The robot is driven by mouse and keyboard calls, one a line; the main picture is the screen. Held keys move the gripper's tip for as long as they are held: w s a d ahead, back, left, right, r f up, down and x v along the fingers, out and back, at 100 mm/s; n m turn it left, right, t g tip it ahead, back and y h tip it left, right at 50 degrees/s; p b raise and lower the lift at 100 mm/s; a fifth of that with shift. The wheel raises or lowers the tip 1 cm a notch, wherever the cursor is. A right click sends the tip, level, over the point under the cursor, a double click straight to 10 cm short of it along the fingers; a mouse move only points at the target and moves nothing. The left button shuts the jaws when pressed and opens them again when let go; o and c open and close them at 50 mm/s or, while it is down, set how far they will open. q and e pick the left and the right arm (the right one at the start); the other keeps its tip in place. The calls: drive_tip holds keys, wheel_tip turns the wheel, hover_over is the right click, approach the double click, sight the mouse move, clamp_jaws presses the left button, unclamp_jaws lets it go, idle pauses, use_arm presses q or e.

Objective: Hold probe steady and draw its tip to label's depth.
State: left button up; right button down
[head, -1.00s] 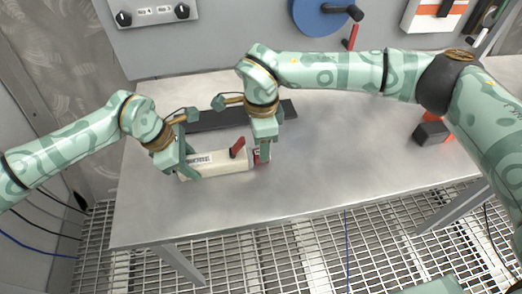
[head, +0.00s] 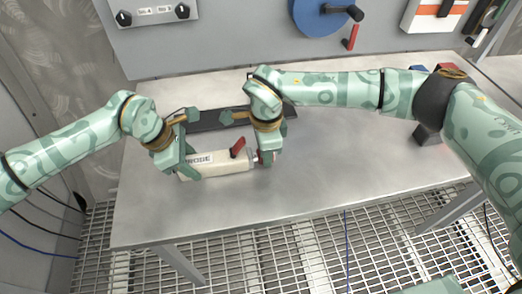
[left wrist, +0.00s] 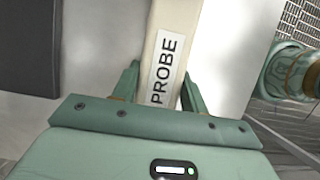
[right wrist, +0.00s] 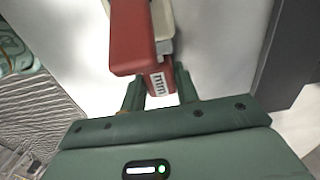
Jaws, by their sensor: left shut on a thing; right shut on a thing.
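The probe (head: 222,162) is a cream, box-shaped body lying on the steel bench, with a PROBE label (left wrist: 165,70) and a red lever (head: 238,147) standing up from it. My left gripper (head: 183,167) is shut across the probe's left end; its fingers flank the body in the left wrist view (left wrist: 160,95). A red tip piece with a small white marked label (right wrist: 158,83) is at the probe's right end. My right gripper (head: 267,157) is shut on this red tip piece. A short grey part shows between tip and body. The small label's marks are too small to read.
The bench (head: 330,165) is clear in front and to the right. A long dark bar (head: 210,120) lies behind the probe. A dark block (head: 430,133) stands at right, partly behind my right arm. A panel with knobs (head: 153,14) and a blue wheel (head: 320,14) are at the back.

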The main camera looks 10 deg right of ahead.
sight(277, 158)
drive_tip(key=d, duration=0.3)
drive_tip(key=shift+d, duration=0.1)
drive_tip(key=c, duration=1)
unclamp_jaws()
drive_tip(key=shift+c, duration=0.2)
wheel_tip(277, 158, up, 12)
use_arm(q)
drive_tip(key=o, duration=1.2)
drive_tip(key=shift+c, duration=0.2)
